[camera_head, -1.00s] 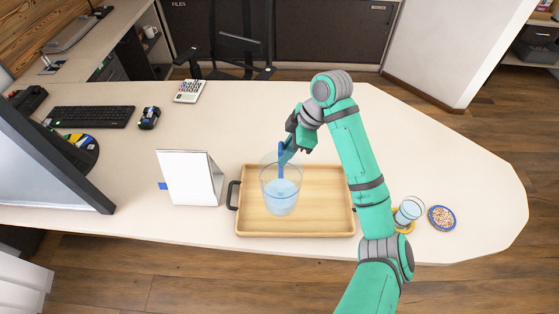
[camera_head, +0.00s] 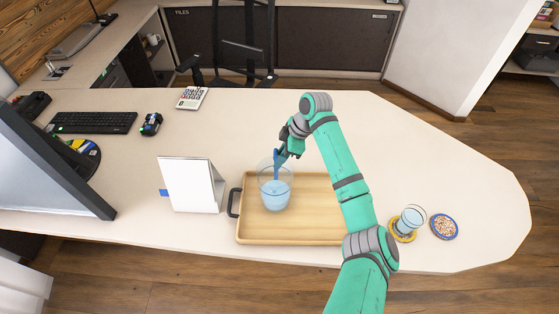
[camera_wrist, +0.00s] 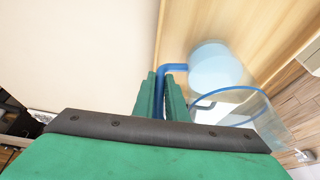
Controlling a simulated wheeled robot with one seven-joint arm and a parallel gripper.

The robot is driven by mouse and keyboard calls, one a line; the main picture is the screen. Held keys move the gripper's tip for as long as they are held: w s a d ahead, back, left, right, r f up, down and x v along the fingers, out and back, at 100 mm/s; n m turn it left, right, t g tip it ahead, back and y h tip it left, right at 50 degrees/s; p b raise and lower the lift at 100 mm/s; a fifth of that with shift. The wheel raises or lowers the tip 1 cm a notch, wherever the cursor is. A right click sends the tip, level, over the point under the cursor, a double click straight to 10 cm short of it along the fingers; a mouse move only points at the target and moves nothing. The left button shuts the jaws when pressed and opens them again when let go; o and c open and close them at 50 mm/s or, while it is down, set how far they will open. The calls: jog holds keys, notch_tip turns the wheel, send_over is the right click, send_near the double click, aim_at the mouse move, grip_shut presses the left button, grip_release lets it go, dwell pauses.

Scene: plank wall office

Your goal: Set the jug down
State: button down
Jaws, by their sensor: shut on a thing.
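The jug (camera_head: 275,194) is clear with a blue handle and holds pale blue liquid. It is upright over the left part of the wooden tray (camera_head: 318,228). I cannot tell whether its base touches the tray. My gripper (camera_head: 283,156) is shut on the blue handle at the jug's far side. In the wrist view, my gripper's green fingers (camera_wrist: 162,98) close around the handle, and the jug (camera_wrist: 248,104) lies to their right over the tray (camera_wrist: 268,28).
A white standing card (camera_head: 187,185) is close left of the tray. A calculator (camera_head: 192,97) and keyboard (camera_head: 95,122) lie farther back. The tray's right side is empty.

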jog(key=shift+f, duration=0.45)
jog(key=c, duration=1.8)
grip_release()
jog(key=shift+f, duration=0.1)
jog(key=shift+o, duration=0.2)
jog(key=v, duration=1.2)
